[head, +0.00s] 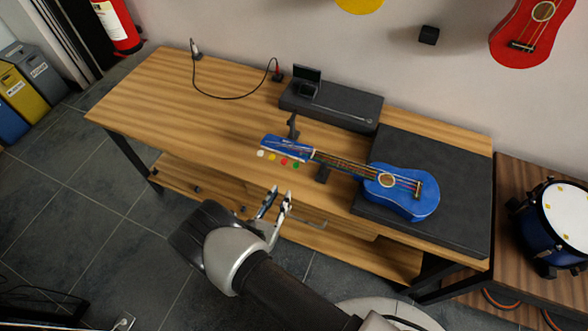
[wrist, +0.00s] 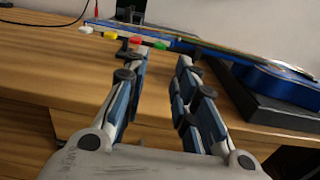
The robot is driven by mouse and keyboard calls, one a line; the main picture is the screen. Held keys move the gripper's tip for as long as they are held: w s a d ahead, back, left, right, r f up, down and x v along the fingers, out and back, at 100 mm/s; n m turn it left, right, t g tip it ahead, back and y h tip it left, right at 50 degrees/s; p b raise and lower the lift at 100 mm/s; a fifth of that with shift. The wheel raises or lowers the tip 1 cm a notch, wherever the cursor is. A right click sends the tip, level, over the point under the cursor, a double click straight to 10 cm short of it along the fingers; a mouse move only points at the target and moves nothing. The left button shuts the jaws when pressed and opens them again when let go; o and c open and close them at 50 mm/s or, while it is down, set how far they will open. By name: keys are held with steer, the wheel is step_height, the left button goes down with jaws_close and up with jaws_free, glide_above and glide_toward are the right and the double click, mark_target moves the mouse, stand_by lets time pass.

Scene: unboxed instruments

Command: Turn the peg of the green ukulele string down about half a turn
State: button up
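A blue ukulele (head: 402,192) lies on its back with its body on a black mat (head: 455,180) and its neck propped on a small dark stand (head: 323,173). Its headstock (head: 287,147) points left. White, yellow, red and green pegs line the headstock's front edge. The green peg (head: 296,165) is the rightmost, nearest the neck; it also shows in the wrist view (wrist: 160,45). My gripper (head: 281,191) is open and empty, in front of the table edge and short of the pegs. In the wrist view its fingers (wrist: 163,60) point toward the green peg, apart from it.
A black case (head: 332,105) with a small dark device (head: 306,80) stands at the back. A dark upright post (head: 292,125) stands behind the headstock. A cable (head: 235,97) lies back left. The table's left part is clear. A blue drum (head: 556,225) stands right.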

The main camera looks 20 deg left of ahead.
mark_target(295, 168)
steer(key=w, duration=0.7)
steer(key=w+d+b, duration=0.1)
steer(key=w, duration=0.3)
steer(key=shift+w, duration=0.25)
steer(key=shift+c, duration=0.2)
jaws_close()
